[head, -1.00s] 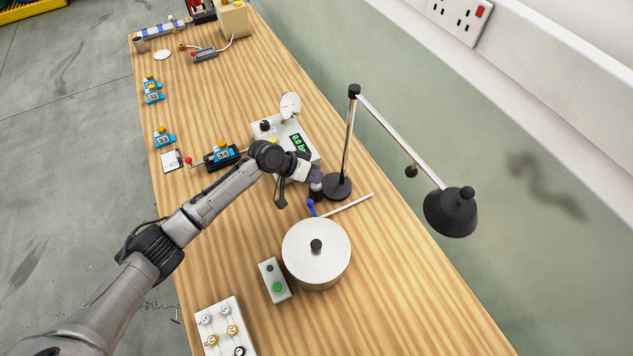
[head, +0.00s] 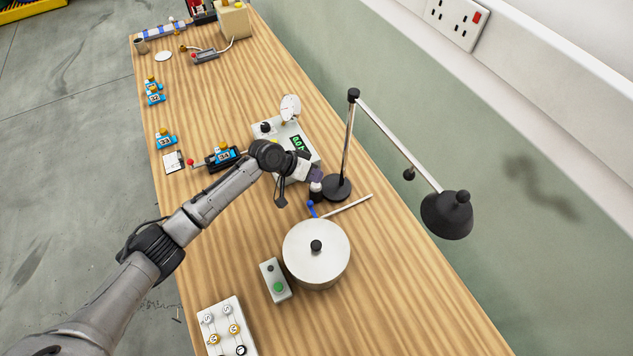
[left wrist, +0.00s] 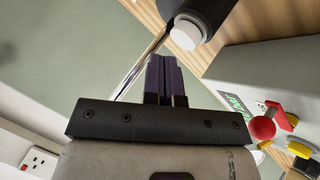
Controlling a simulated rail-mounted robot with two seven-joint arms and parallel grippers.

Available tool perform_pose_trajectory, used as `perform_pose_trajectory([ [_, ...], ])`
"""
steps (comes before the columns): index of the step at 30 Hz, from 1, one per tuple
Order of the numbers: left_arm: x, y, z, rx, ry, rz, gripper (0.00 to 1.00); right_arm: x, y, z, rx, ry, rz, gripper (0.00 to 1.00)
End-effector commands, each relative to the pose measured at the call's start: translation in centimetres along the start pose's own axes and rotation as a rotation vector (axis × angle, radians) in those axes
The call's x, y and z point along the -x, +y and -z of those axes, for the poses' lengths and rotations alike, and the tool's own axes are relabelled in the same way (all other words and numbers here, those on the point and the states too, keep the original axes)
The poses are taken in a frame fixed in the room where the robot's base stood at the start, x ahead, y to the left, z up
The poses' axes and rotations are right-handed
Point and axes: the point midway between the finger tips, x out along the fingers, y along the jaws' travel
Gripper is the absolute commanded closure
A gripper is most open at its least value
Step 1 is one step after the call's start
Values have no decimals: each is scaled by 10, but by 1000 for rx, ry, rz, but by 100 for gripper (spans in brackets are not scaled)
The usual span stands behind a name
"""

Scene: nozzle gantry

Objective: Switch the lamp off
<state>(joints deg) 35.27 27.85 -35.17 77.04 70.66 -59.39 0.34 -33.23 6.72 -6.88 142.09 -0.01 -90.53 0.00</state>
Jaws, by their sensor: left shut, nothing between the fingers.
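The lamp (head: 430,180) has a chrome pole, a jointed arm and a black shade that hangs at the right of the head view. Its round black base (head: 337,188) stands on the table. A white round button (left wrist: 185,36) sits on a black housing by the base; it also shows in the head view (head: 316,187). My left gripper (left wrist: 164,58) is shut and empty, its purple fingers just short of the button in the picture. In the head view the left gripper (head: 315,175) is over the housing. The shade's underside is hidden. My right gripper is not in view.
A round lidded pot (head: 316,250) with a blue-ended rod (head: 345,207) is near the lamp base. A scale (head: 300,143) with a green display lies behind my left wrist. A green-button box (head: 274,280) stands in front. The table's right front is clear.

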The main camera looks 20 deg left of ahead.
Motion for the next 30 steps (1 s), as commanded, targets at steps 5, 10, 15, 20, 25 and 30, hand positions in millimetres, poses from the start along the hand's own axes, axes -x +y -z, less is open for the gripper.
perform_pose_trajectory([
  [5,0,0,0,0,0,0,100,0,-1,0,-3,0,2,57],
  [10,6,4,4,0,0,-1,100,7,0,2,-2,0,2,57],
  [15,16,12,12,0,1,0,100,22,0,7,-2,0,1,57],
  [20,27,20,20,0,1,-1,100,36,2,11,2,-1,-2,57],
  [25,38,28,28,0,1,-1,100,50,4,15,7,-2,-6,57],
  [30,42,31,31,1,0,-1,100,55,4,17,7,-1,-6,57],
])
